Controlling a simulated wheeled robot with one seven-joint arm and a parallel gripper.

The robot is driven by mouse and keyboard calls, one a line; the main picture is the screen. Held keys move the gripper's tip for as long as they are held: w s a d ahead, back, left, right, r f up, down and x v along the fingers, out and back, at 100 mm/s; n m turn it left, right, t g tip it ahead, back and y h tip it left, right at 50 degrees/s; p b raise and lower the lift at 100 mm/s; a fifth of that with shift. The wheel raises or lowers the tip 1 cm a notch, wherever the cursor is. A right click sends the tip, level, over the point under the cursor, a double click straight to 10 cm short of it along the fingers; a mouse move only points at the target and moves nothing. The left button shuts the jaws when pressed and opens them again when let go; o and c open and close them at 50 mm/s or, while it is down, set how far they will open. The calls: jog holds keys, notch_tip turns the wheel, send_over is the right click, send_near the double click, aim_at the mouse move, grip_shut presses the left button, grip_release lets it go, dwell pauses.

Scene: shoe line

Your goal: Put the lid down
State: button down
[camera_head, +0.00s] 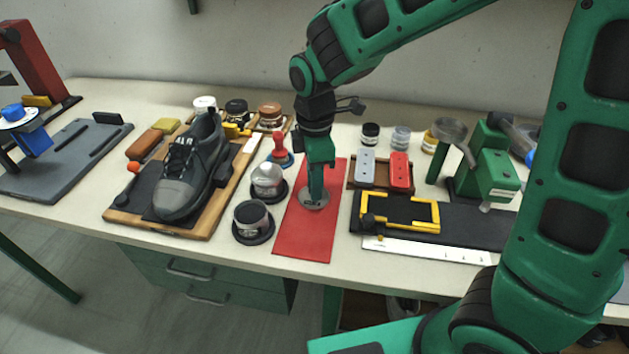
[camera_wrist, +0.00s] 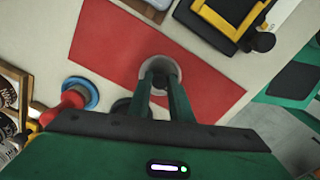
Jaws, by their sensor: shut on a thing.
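My gripper (camera_head: 315,194) points straight down over the red mat (camera_head: 305,237), its fingers shut on a round grey metal lid (camera_head: 314,204). The lid is at or just above the mat; I cannot tell whether it touches. In the wrist view the lid (camera_wrist: 160,63) shows between the fingertips (camera_wrist: 160,82), with red mat (camera_wrist: 115,42) around it.
A grey shoe (camera_head: 187,170) lies on a wood-framed board at left. A red-handled stamp (camera_head: 279,147) stands behind the tins. Right of the mat are a tray with grey (camera_head: 365,167) and red blocks (camera_head: 400,170), a yellow frame (camera_head: 400,212) and a white ruler (camera_head: 425,249). The mat's front is clear.

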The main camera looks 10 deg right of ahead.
jog(key=shift+f, duration=0.1)
jog(key=c, duration=1.6)
grip_release()
notch_tip(320, 180, up, 12)
jog(key=shift+r, duration=0.15)
